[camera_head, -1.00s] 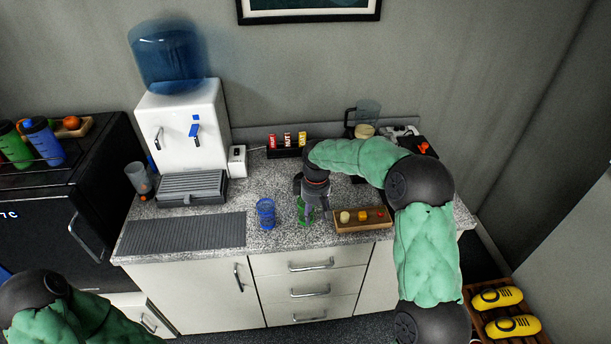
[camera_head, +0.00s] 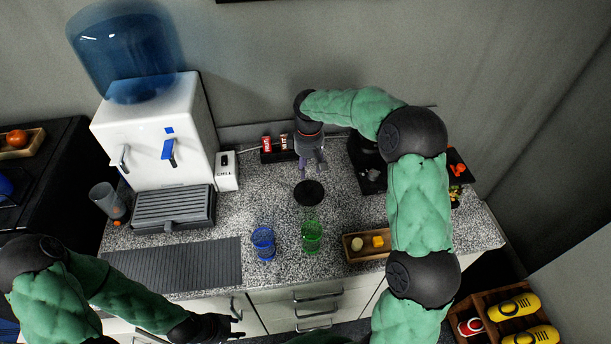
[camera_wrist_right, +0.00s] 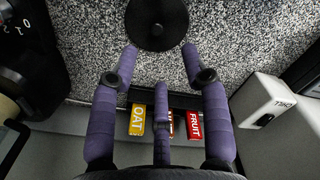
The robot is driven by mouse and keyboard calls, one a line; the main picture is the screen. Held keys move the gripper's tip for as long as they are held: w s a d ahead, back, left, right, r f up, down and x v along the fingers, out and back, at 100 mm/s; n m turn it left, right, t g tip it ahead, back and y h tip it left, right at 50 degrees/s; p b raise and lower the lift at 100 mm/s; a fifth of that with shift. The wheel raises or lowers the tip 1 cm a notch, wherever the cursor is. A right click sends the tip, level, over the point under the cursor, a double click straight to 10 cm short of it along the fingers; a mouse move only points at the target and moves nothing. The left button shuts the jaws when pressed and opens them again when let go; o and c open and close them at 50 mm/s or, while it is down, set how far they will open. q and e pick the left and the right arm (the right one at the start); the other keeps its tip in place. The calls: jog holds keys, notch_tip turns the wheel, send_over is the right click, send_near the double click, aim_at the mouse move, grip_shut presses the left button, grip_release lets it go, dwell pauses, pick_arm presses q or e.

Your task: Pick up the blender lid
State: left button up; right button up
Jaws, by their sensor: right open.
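The blender lid, a flat black disc (camera_head: 309,193) with a small raised centre, lies on the speckled counter behind the two glasses. In the right wrist view the lid (camera_wrist_right: 157,22) is at the top, just beyond my fingertips. My right gripper (camera_head: 314,168) points down, open and empty, on the far side of the lid; its purple fingers (camera_wrist_right: 160,62) are spread and apart from the lid. My left gripper (camera_head: 238,326) is low at the counter's front edge, away from the lid; its finger opening is unclear. The blender is largely hidden behind my right arm.
A blue glass (camera_head: 263,244) and a green glass (camera_head: 311,237) stand near the front. A wooden tray (camera_head: 352,256) is right of them. A snack box (camera_head: 270,156) is behind my right gripper; a water dispenser (camera_head: 160,140) stands left. Counter around the lid is clear.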

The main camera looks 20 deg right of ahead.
send_over(309, 187)
notch_tip(309, 187, down, 5)
jog(key=shift+s+a+f+b, duration=0.1)
jog(key=shift+a+b, duration=0.05)
jog(key=shift+b, duration=0.3)
jog(key=shift+f+b, duration=0.55)
jog(key=shift+f, duration=2.2)
grip_shut()
